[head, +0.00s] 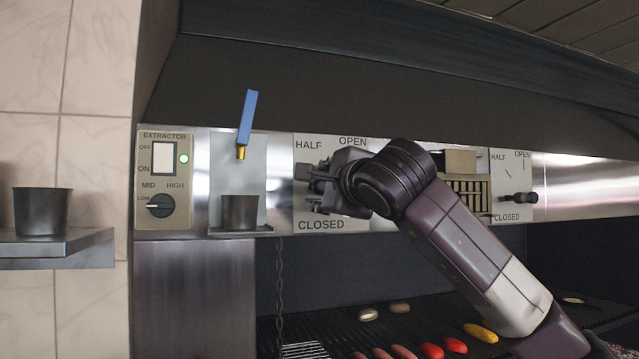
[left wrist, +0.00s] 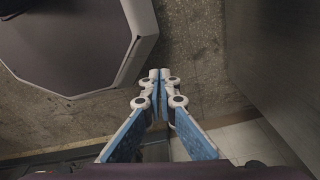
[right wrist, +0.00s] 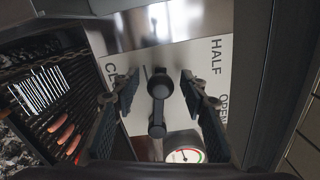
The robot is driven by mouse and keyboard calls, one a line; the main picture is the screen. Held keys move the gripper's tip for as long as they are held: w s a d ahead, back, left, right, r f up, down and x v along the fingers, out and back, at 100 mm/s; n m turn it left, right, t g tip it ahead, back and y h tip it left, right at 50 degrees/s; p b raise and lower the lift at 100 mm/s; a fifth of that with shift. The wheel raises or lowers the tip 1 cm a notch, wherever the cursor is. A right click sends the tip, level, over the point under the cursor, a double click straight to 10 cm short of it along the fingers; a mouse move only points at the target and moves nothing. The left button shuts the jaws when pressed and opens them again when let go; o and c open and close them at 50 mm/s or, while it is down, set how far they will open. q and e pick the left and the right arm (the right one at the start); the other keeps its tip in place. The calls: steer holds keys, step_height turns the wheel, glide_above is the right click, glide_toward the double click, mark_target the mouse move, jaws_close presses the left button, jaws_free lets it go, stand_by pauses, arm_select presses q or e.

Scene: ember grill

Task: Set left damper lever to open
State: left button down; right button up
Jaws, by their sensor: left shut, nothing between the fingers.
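The left damper panel (head: 308,215) carries the words HALF, OPEN and CLOSED in the head view. My right gripper (head: 318,182) is in front of it and hides most of its lever. In the right wrist view the dark left damper lever (right wrist: 158,108) lies between the two fingers of my right gripper (right wrist: 158,84), which are spread apart with a gap on each side. The lever's exact setting is hard to tell. My left gripper (left wrist: 158,76) is shut and empty in the left wrist view, away from the panel above a speckled surface.
The right damper lever (head: 521,198) is on the far right panel. A blue-handled tap (head: 247,118) stands over a dark cup (head: 240,211) left of the left damper. A gauge (right wrist: 184,152) is close to the lever. Food lies on the grill (head: 400,309) below.

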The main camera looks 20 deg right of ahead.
steer(key=shift+s, duration=0.1)
steer(key=c, duration=0.6)
jaws_close()
arm_select(q)
steer(key=shift+s+a+f, duration=0.1)
steer(key=shift+s+a, duration=0.05)
steer(key=shift+s, duration=1)
steer(key=shift+w, duration=0.1)
arm_select(e)
steer(key=shift+f, duration=0.1)
arm_select(q)
steer(key=shift+w, duration=0.4)
steer(key=shift+a, duration=0.3)
arm_select(e)
steer(key=shift+w, duration=0.2)
